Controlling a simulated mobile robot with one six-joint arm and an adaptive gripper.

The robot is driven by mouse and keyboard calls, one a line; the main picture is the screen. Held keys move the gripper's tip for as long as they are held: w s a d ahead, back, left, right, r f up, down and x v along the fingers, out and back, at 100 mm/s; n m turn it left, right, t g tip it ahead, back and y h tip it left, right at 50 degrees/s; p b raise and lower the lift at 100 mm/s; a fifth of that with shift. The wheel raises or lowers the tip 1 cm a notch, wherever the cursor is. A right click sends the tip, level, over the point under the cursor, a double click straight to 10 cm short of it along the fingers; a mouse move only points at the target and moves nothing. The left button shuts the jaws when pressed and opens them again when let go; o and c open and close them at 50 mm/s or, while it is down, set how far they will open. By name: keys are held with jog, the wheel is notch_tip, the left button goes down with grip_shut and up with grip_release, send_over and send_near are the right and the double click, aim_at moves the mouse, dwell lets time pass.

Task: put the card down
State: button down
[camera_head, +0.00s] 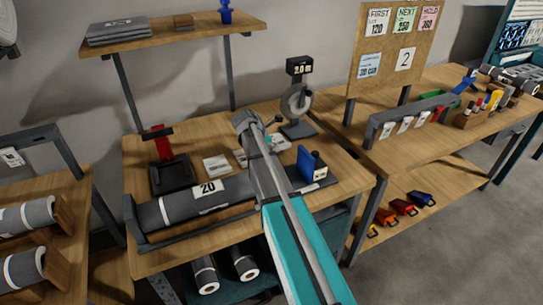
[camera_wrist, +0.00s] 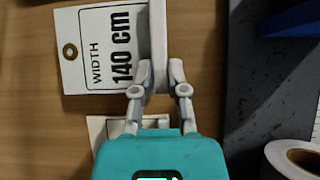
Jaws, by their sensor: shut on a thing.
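In the wrist view a white card (camera_wrist: 98,50) with a punched hole reads "WIDTH 140 cm". My gripper (camera_wrist: 157,45) is shut at the card's right edge, and its fingers hide part of that edge. The card's face is turned to the wrist camera, over a wooden surface; whether it touches the wood I cannot tell. A second pale card (camera_wrist: 108,128) lies lower, partly hidden by my gripper's body. In the head view my arm reaches over the middle workbench (camera_head: 345,185), and the held card cannot be made out clearly.
A grey roll labelled 20 (camera_head: 206,188) lies at the bench front. A white card (camera_head: 217,165), a black stand with a red part (camera_head: 168,172), a round-dial device (camera_head: 297,103) and a blue block (camera_head: 312,164) stand around. A dark slab (camera_wrist: 250,95) borders the wood on the right.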

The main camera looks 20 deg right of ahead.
jog(key=shift+f+b, duration=1.15)
jog(key=shift+f, duration=0.3)
jog(key=shift+f, duration=0.15)
jog(key=c, duration=0.7)
grip_release()
jog(key=shift+o, duration=0.2)
jog(key=shift+p+v, duration=0.95)
jog(key=shift+v, duration=0.2)
jog(key=p+v, duration=0.6)
jog(key=v, duration=0.2)
jog(key=shift+d, duration=0.15)
jog(key=shift+p+v, duration=0.85)
jog(key=shift+v, duration=0.25)
jog(key=shift+s+f, duration=0.1)
